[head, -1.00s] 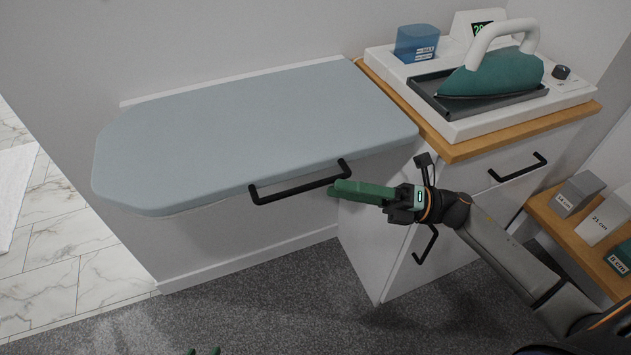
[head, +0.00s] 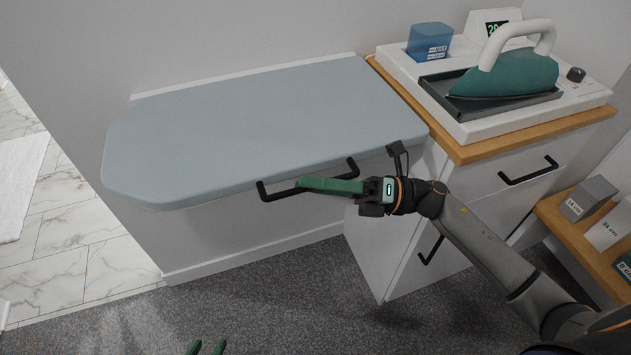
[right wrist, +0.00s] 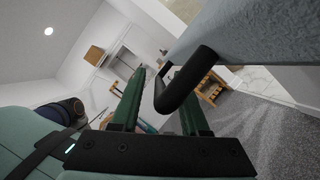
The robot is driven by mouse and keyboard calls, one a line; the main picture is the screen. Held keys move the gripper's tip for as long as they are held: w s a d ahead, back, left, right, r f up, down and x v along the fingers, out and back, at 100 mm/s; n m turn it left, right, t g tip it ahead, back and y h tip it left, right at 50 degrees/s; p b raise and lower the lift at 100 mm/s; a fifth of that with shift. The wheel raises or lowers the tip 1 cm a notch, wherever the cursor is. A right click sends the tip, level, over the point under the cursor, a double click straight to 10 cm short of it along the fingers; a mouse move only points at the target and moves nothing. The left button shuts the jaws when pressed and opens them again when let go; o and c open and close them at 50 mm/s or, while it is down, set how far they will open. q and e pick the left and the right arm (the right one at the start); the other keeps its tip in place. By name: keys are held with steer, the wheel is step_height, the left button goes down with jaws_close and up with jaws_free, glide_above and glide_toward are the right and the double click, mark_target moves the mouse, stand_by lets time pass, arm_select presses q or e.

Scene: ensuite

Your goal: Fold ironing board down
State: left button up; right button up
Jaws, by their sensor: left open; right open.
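The grey-blue ironing board (head: 260,125) stands out level from the wall. A black bar handle (head: 272,194) is fixed along its front edge. My right gripper (head: 303,184) has its green fingers at the handle, pointing left, in front of the board's edge. In the right wrist view, the handle (right wrist: 187,80) lies between or just in front of the open fingers (right wrist: 155,85); whether it touches them I cannot tell. The board's edge (right wrist: 255,40) is above. My left gripper (head: 206,349) is open and empty, low at the bottom edge, showing only its green fingertips.
A cabinet (head: 395,255) with a wooden top (head: 470,152) stands right of the board. A green iron (head: 510,75) rests on its white station (head: 480,130). A wooden shelf (head: 565,222) with grey and white boxes is at right. Carpet in front is clear.

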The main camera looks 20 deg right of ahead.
steer(key=shift+c, duration=0.4)
jaws_close()
stand_by(0.9)
